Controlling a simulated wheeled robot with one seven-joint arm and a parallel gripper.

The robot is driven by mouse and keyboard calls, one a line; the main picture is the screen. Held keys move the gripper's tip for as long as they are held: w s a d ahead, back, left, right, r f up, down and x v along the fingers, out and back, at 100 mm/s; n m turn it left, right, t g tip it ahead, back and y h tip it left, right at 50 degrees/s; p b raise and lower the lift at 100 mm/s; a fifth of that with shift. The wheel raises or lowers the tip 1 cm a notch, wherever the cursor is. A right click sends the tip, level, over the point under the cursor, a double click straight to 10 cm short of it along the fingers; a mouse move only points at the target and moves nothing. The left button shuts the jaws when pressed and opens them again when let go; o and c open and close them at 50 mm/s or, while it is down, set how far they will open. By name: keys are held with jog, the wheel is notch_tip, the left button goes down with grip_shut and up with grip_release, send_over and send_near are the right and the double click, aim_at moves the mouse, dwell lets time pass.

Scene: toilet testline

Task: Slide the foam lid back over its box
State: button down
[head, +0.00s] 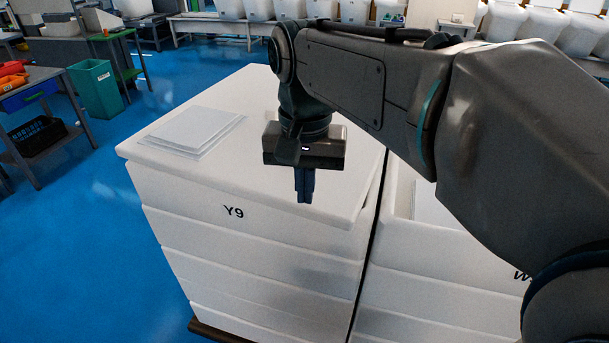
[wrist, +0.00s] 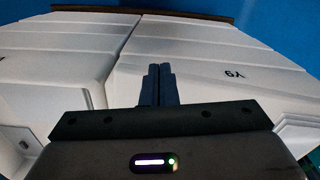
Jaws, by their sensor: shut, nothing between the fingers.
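The white foam box marked Y9 (head: 240,245) stands in the middle of the head view. Its thick white foam lid (head: 255,115) lies on top, and its left front corner juts out past the box side. A narrow strip of the box rim shows along the right of the lid. My gripper (head: 305,199) points down over the lid near its front right part, fingers together and empty. Whether the fingertips touch the lid I cannot tell. In the wrist view the shut fingers (wrist: 158,70) show before the white foam, with the Y9 mark (wrist: 233,74) upside down to the right.
A stack of thin white sheets (head: 193,130) lies on the lid's left part. A second white box (head: 430,275) stands close on the right, with a recessed top and partly hidden by my arm. Blue floor is free to the left, before a green bin (head: 96,90).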

aim_at(309, 207)
jog(key=w+f, duration=0.1)
jog(key=f, duration=0.2)
jog(key=w+f+p, duration=0.1)
jog(key=f, duration=0.2)
jog(key=w+f+p, duration=0.1)
jog(key=f, duration=0.2)
jog(key=shift+d+f, duration=0.25)
jog(key=shift+d, duration=0.05)
jog(key=shift+w+d, duration=0.1)
jog(key=shift+w, duration=0.4)
jog(key=shift+w+d+f, duration=0.1)
jog(key=shift+w+d, duration=0.05)
jog(key=shift+w, duration=0.95)
jog(key=shift+s, duration=0.1)
